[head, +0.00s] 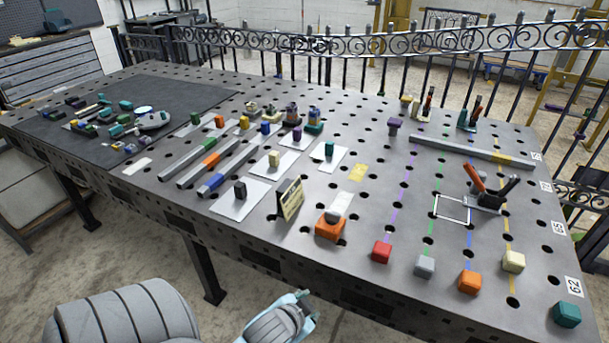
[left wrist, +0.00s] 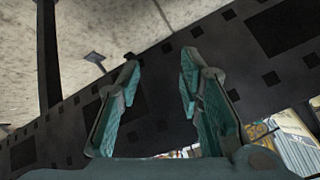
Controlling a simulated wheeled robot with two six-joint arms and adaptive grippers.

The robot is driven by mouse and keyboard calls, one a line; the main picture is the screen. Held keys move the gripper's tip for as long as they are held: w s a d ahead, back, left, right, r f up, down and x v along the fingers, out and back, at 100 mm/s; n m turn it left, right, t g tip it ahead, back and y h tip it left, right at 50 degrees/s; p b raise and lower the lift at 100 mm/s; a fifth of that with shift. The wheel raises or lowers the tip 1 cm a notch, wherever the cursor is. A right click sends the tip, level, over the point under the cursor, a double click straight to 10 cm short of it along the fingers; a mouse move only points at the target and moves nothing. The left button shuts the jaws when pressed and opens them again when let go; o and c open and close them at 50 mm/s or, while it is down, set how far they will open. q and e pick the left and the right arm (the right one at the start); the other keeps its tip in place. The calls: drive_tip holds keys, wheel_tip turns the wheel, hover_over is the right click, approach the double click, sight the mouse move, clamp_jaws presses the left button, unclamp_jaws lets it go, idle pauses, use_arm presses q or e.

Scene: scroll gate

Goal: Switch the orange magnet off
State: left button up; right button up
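An orange block with a pale top (head: 330,228) sits near the front edge of the table, below the middle. A plain orange block (head: 469,283) stands further right, between a grey block (head: 424,266) and a cream block (head: 513,261). I cannot tell for sure which orange one is the magnet, nor read a switch state. My left gripper (left wrist: 160,70) is open and empty in the left wrist view, its teal-padded fingers apart against the table's side and the floor. It touches neither orange block. My right gripper is not in view.
The perforated metal table (head: 340,265) carries a yellow sign (head: 290,200), a red block (head: 381,252) and a teal block (head: 567,314) near the front. Orange and black clamps (head: 485,190) stand at the right. Coloured bars (head: 228,168) lie on the left, and a scroll fence (head: 400,42) runs behind.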

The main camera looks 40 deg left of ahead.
use_arm(q)
wheel_tip(320, 180, down, 10)
drive_tip(key=s+g+b, duration=0.1)
drive_tip(key=b, duration=0.2)
drive_tip(key=shift+d+h+b, duration=0.3)
drive_tip(key=shift+d, duration=0.05)
drive_tip(key=shift+s, duration=0.1)
